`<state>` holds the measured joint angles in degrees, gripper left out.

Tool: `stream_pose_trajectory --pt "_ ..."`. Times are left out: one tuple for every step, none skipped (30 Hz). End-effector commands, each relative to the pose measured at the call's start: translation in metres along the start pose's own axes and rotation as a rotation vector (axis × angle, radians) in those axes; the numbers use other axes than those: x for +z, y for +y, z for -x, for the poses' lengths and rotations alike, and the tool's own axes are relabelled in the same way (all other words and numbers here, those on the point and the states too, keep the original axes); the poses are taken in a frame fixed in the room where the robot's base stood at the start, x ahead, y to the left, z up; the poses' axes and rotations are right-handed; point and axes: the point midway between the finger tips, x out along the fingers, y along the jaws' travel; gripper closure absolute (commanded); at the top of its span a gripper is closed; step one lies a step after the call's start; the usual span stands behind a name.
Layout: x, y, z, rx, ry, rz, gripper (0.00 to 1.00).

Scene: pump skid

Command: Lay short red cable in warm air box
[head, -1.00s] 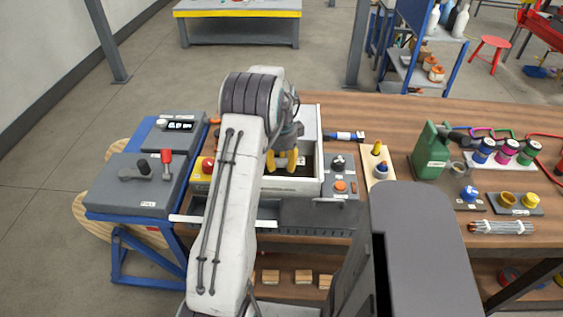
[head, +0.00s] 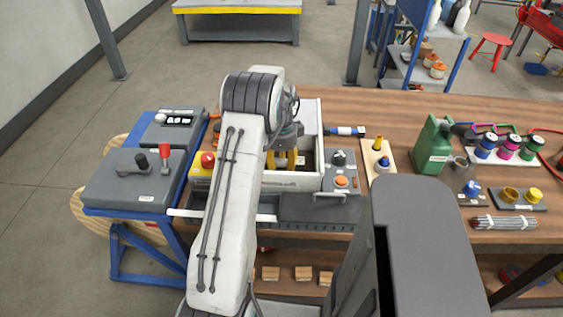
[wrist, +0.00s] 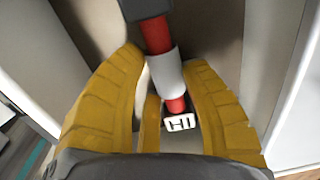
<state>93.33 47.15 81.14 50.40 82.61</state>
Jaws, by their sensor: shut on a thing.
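The short red cable (wrist: 156,35) shows in the wrist view with a white sleeve and a dark end piece at the top. My gripper (wrist: 163,60) has its yellow fingers on either side of the cable and is shut on it. In the head view my gripper (head: 283,159) reaches down into the open white warm air box (head: 290,183). The cable is not discernible there, behind my fingers and arm. Pale box walls surround the cable in the wrist view. I cannot tell whether the cable touches the box floor.
A grey control unit (head: 342,172) with a black knob and orange button stands right of the box. A grey panel (head: 135,178) with a red lever is at left. A green can (head: 432,146) stands farther right.

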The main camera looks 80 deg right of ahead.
Motion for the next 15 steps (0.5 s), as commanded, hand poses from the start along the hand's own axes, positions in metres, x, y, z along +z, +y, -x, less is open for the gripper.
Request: stream_pose_trajectory --pt "0.0000 -0.0001 0.0002 0.000 0.000 0.000 0.85" --pt "0.0000 -0.0001 0.0002 0.000 0.000 0.000 0.85" --pt "0.0000 -0.0001 0.0003 0.000 0.000 0.000 0.85" --pt "0.0000 -0.0001 0.0003 0.000 0.000 0.000 0.85" --pt "0.0000 -0.0001 0.0003 0.000 0.000 0.000 0.85" --pt "0.0000 -0.0001 0.0003 0.000 0.000 0.000 0.55" --pt "0.0000 -0.0001 0.0003 0.000 0.000 0.000 0.52" --pt "0.0000 -0.0001 0.0003 0.000 0.000 0.000 0.49" --pt "0.0000 -0.0001 0.0003 0.000 0.000 0.000 0.46" --pt "0.0000 0.0000 0.0003 0.000 0.000 0.000 0.43" --pt "0.0000 0.0000 0.0003 0.000 0.000 0.000 0.40" --pt "0.0000 0.0000 0.0003 0.000 0.000 0.000 0.37" --pt "0.0000 0.0000 0.0003 0.000 0.000 0.000 0.34" --pt "0.0000 0.0000 0.0003 0.000 0.000 0.000 0.33" --pt "0.0000 0.0000 0.0003 0.000 0.000 0.000 0.33"
